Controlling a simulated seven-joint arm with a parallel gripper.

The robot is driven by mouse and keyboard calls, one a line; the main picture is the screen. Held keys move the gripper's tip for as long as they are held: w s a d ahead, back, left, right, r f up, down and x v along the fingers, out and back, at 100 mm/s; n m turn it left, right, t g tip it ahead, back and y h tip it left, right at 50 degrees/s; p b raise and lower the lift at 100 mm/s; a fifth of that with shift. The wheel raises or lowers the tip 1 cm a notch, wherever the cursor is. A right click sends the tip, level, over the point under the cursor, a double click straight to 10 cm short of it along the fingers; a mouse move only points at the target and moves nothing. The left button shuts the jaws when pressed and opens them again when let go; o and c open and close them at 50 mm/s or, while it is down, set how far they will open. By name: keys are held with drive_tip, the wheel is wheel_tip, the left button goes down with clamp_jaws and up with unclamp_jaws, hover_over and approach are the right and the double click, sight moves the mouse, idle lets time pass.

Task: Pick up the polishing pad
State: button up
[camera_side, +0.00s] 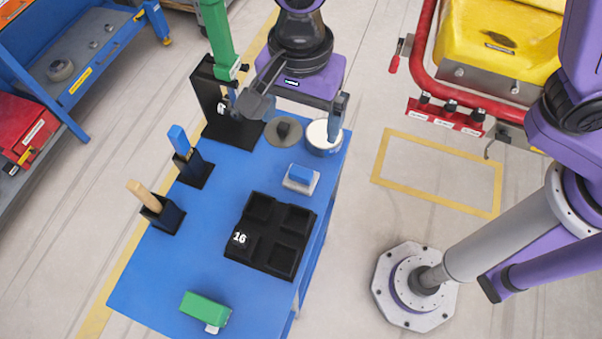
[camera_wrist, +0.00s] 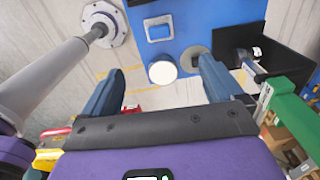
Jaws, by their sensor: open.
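Two pad-like things lie on the blue table (camera_side: 232,190), and I cannot tell for sure which is the polishing pad. One is a light grey rectangular pad with a blue block on top (camera_side: 301,178); it also shows in the wrist view (camera_wrist: 158,28). The other is a flat grey disc with a dark knob (camera_side: 283,131), right of centre in the wrist view (camera_wrist: 196,56). My gripper (camera_side: 287,108) is open and empty above the table's far end, near the disc and a white round tin (camera_side: 324,138). In the wrist view the tin (camera_wrist: 162,73) shows between the fingers (camera_wrist: 163,66).
A black stand (camera_side: 225,125) and a green upright tool (camera_side: 217,35) are close left of my gripper. Two black holders (camera_side: 193,170) with handles line the left edge. A black compartment tray (camera_side: 262,262) and green block (camera_side: 204,310) lie nearer. A yellow machine (camera_side: 500,45) stands right.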

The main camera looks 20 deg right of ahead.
sight(301, 171)
wheel_tip(301, 171, down, 16)
drive_tip(key=shift+s+f, duration=0.1)
drive_tip(key=shift+f, duration=0.1)
idle(0.5)
drive_tip(key=shift+c, duration=0.3)
drive_tip(key=c, duration=1.1)
